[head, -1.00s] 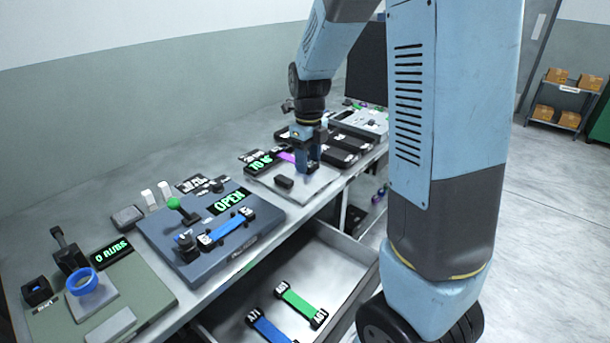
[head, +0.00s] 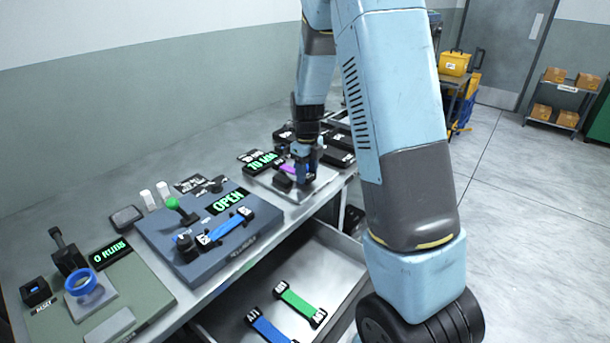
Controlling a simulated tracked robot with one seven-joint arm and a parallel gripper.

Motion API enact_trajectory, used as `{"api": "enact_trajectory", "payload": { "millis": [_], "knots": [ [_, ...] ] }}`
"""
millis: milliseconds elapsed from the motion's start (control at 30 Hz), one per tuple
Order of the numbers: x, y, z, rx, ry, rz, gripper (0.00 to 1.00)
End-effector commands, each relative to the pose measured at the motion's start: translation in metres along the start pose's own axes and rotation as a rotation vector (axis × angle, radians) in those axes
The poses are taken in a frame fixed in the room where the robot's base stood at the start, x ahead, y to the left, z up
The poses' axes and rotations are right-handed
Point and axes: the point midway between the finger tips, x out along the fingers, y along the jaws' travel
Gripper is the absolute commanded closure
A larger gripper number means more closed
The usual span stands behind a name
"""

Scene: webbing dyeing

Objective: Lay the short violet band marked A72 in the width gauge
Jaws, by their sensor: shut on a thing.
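My gripper (head: 303,178) is low over a pale plate (head: 322,184) with a green-lit display (head: 264,162), towards the back of the bench. This looks like the width gauge, though its name is not legible. A small strip of the violet band (head: 286,168) shows at the left of the fingers. My gripper is shut on this band. The rest of the band and its mark are hidden by the fingers. A dark block (head: 283,183) stands on the plate just left of the gripper. I cannot tell whether the band touches the plate.
A blue-grey station (head: 160,232) reading OPEN holds a blue band (head: 228,227). A green-grey station (head: 150,292) stands nearest. Below, an open drawer (head: 332,262) holds a green band (head: 300,303) and another blue band (head: 268,326). Dark trays (head: 340,157) lie behind the plate.

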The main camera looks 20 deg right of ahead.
Motion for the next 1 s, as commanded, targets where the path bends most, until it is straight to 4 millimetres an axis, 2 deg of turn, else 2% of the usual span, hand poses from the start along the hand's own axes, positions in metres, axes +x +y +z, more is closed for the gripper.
{"api": "enact_trajectory", "payload": {
  "millis": [100, 367, 400, 600, 667, 1000],
  "knots": [
    [0.011, 0.0, 0.0, 0.0, 0.0, 0.0, 0.83],
    [0.0117, 0.0008, 0.0005, -0.002, -0.001, -0.001, 0.83],
    [0.0122, 0.0009, 0.0005, -0.002, -0.001, 0.0, 0.51],
    [0.0119, 0.0012, 0.0007, -0.002, -0.001, -0.001, 0.32],
    [0.0118, 0.0012, 0.0007, -0.002, -0.001, -0.001, 0.26],
    [0.0064, 0.0014, 0.0013, -0.003, -0.002, -0.002, 0.26]
  ]
}}
